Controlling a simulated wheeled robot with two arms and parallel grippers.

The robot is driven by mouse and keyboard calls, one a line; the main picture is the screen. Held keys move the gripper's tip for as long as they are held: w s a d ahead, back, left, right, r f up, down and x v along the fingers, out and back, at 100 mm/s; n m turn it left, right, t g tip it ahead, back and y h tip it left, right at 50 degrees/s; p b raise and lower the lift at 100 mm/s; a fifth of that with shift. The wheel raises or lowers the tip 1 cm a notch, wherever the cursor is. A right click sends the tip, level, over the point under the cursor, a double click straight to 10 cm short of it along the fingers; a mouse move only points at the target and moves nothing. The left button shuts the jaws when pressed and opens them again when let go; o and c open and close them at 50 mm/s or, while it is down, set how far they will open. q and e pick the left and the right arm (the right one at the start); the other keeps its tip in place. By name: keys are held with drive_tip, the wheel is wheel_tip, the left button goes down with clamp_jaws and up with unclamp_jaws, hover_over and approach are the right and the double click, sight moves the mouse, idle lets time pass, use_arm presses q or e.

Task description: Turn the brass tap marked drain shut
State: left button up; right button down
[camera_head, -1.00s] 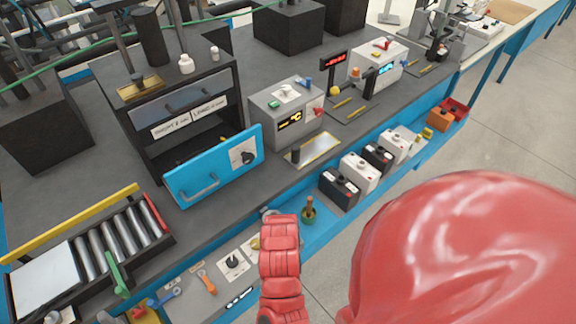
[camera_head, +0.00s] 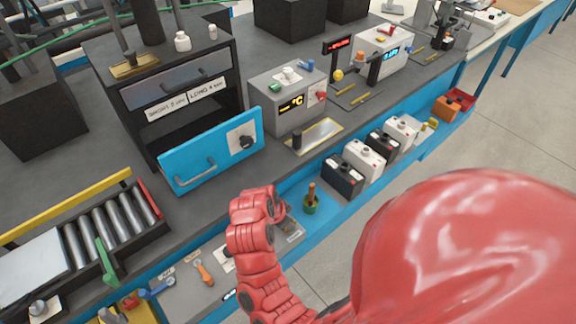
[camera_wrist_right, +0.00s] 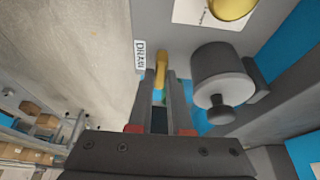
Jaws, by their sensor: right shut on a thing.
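In the right wrist view, the brass tap's yellow handle (camera_wrist_right: 161,68) shows between the tips of my right gripper (camera_wrist_right: 161,80), which is shut on it. A white label (camera_wrist_right: 140,55) reading "DRAIN", tilted on its side, is beside the handle. The tap's body is mostly hidden by the fingers. In the head view my right gripper is largely hidden behind my red arm, at the front panel of the bench. The tap cannot be made out there. My left gripper is not in view.
A grey cylinder with a knob (camera_wrist_right: 222,80) stands close beside the right finger. On the front panel an orange-handled tool (camera_head: 204,271) is left of my arm. A blue drawer front (camera_head: 212,150) sticks out above.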

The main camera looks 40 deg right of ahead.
idle(0.5)
drive_tip(key=c, duration=0.8)
unclamp_jaws()
drive_tip(key=shift+c, duration=0.2)
drive_tip(key=shift+a+r, duration=0.15)
drive_tip(key=shift+r, duration=0.15)
drive_tip(key=p+v, duration=0.3)
drive_tip(key=v, duration=1.3)
drive_tip(key=shift+r, duration=0.35)
